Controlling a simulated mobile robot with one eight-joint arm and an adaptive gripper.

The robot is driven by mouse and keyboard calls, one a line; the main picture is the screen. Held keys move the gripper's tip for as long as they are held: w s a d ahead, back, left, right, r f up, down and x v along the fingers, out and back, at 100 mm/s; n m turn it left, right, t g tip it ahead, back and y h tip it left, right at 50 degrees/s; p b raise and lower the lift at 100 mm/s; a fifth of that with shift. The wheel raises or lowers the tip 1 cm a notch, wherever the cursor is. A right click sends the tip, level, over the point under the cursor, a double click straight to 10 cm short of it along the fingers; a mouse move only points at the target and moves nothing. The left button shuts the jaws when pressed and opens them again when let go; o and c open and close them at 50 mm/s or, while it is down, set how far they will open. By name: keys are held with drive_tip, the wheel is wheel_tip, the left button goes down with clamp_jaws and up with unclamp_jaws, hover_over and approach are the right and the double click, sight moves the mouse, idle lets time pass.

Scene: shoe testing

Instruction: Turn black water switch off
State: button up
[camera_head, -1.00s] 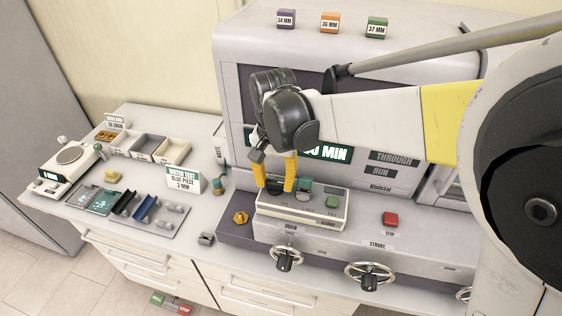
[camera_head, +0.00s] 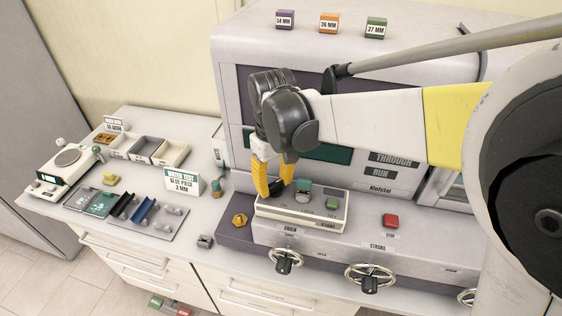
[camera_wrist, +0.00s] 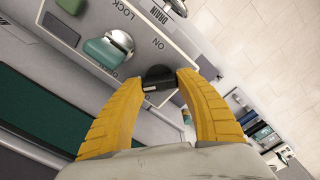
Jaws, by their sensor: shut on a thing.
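The black water switch (camera_wrist: 159,78) is a dark round knob on the pale control panel, beside the printed "ON" in the wrist view. My gripper (camera_wrist: 163,84) has its two yellow fingers closed on the knob, one on each side. In the head view my gripper (camera_head: 270,192) reaches down to the left end of the control panel (camera_head: 325,222), and its fingers cover most of the knob. The switch's exact angle is hard to tell.
A teal-and-silver knob (camera_wrist: 112,48) and a green button (camera_wrist: 72,5) are close by on the panel. A red button (camera_head: 390,220) and black-handled valves (camera_head: 284,262) are on the machine front. Trays and a scale (camera_head: 67,158) stand on the left counter.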

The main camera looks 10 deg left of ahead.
sight(274, 183)
drive_tip(key=n, duration=0.3)
drive_tip(key=shift+n, duration=2.5)
drive_tip(key=o, duration=0.9)
wheel_tip(274, 183, up, 12)
